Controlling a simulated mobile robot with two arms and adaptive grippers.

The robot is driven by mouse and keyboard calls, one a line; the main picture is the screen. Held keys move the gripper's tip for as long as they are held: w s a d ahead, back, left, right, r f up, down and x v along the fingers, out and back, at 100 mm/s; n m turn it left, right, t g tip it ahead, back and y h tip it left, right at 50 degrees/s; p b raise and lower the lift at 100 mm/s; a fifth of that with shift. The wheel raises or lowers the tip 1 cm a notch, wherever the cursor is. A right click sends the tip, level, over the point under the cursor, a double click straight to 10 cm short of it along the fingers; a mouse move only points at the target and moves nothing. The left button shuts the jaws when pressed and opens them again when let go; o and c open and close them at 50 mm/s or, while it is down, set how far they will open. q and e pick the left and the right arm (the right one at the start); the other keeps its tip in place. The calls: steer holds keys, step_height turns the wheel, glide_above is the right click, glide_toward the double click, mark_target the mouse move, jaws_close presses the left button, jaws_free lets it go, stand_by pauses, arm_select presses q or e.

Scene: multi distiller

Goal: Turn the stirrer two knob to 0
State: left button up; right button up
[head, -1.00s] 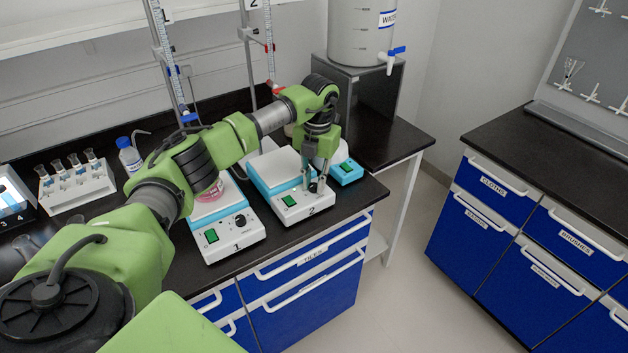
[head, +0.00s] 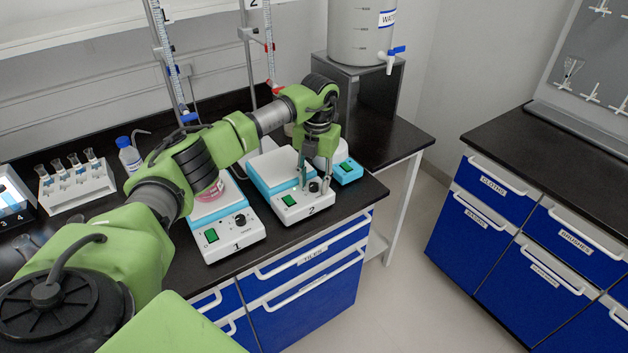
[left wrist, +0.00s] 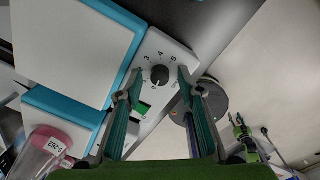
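The stirrer two (head: 292,207) is a white and blue hotplate labelled 2, with a lit green switch (head: 289,200) and a dark round knob (head: 314,186) on its front panel. The knob also shows in the left wrist view (left wrist: 159,75), with printed numbers around it. I cannot clearly read which number its pointer marks. My left gripper (head: 315,188) points down over the panel. In the left wrist view its fingertips (left wrist: 159,82) are open on either side of the knob, with a visible gap on both sides. My right gripper is not in view.
A small blue device (head: 347,171) sits close on the right. Burette stands (head: 246,45) rise behind. The bench's front edge lies just before the stirrers.

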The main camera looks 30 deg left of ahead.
mark_target(316, 185)
arm_select(q)
step_height(316, 185, up, 12)
steer(key=shift+d, duration=0.3)
steer(key=shift+w, duration=0.1)
stand_by(0.4)
